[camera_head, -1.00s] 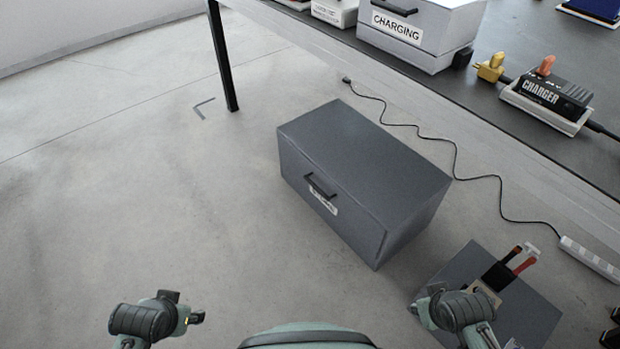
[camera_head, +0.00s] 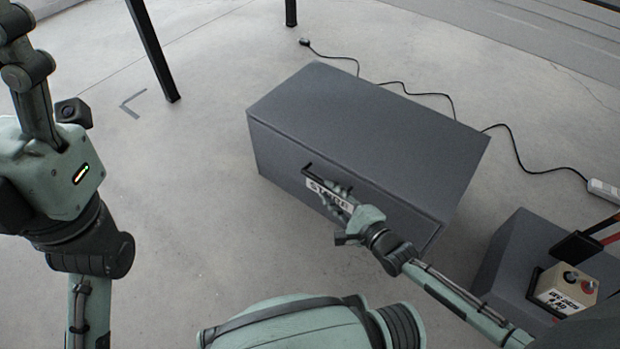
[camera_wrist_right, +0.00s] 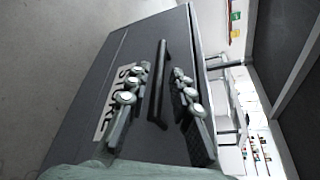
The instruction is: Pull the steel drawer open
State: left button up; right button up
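The steel drawer is a dark grey box (camera_head: 370,120) on the floor, its front (camera_head: 283,165) flush with the body. A black bar handle (camera_head: 311,173) and a white "STORE" label (camera_head: 316,188) are on the front. My right gripper (camera_head: 335,190) is at the handle and partly covers the label. In the right wrist view, its open fingers (camera_wrist_right: 157,97) lie on either side of the handle (camera_wrist_right: 158,75), with gaps between. Contact with the front cannot be told.
A grey block (camera_head: 510,255) with a small beige control box (camera_head: 567,288) stands right of the drawer, near my right arm. A black cable (camera_head: 425,94) runs behind the drawer to a white power strip (camera_head: 603,190). Black table legs (camera_head: 152,50) stand behind. Floor left of the drawer is clear.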

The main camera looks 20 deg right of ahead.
aim_at(319, 182)
jog(key=b+x, duration=0.2)
jog(key=x, duration=0.5)
jog(key=shift+w+a, duration=0.1)
jog(key=shift+w, duration=0.05)
grip_shut()
